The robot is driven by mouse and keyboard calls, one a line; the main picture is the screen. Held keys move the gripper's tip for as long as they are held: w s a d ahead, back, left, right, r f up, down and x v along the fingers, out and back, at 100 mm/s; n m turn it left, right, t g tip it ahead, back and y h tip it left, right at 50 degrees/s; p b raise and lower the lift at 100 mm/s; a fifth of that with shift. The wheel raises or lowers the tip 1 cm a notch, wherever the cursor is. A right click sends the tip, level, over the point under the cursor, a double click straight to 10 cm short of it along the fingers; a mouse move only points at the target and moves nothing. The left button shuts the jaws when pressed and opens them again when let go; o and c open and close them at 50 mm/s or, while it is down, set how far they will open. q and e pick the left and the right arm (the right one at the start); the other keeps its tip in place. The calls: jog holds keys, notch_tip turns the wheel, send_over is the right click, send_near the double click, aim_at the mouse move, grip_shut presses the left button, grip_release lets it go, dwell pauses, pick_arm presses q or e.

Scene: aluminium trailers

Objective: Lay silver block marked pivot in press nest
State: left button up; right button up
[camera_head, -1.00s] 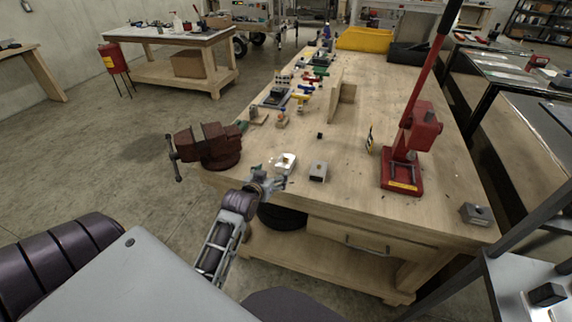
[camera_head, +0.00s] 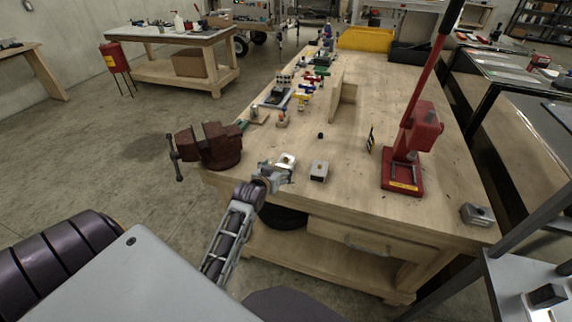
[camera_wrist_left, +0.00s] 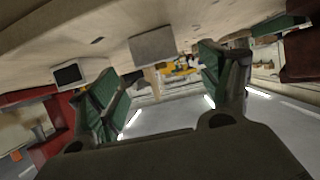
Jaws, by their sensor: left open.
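The red press (camera_head: 403,180) stands on the right half of the bench in the head view. A silver block (camera_head: 319,172) with a dark spot on top lies near the front edge. Another bright silver piece (camera_head: 286,159) lies just behind my left gripper (camera_head: 284,174), which partly covers it. A third silver block (camera_head: 477,214) sits at the front right corner. I cannot read a pivot mark on any. My left gripper is open and empty; in the left wrist view its green-padded fingers (camera_wrist_left: 160,88) are spread, with a plain grey block (camera_wrist_left: 153,47) beyond them.
A dark red vise (camera_head: 212,148) is at the bench's left front corner. A wooden upright (camera_head: 345,95) and several small tools stand further back. The bench top (camera_head: 330,210) is clear in front of the silver block. A dark-faced block (camera_wrist_left: 70,75) shows in the wrist view.

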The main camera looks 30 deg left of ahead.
aim_at(285, 161)
pick_arm(q)
jog(key=shift+x, duration=1.95)
jog(key=shift+w+a+f+p, duration=0.1)
jog(key=shift+w+f+p, duration=0.1)
jog(key=shift+w, duration=0.6)
jog(key=shift+w+a+f+p, duration=0.1)
jog(key=shift+w+a+p, duration=0.05)
jog(key=shift+w, duration=0.7)
jog(key=shift+x, duration=0.9)
jog(key=shift+c, duration=0.4)
jog(key=c, duration=1.2)
jog(key=shift+c, duration=0.3)
jog(key=shift+r, duration=0.15)
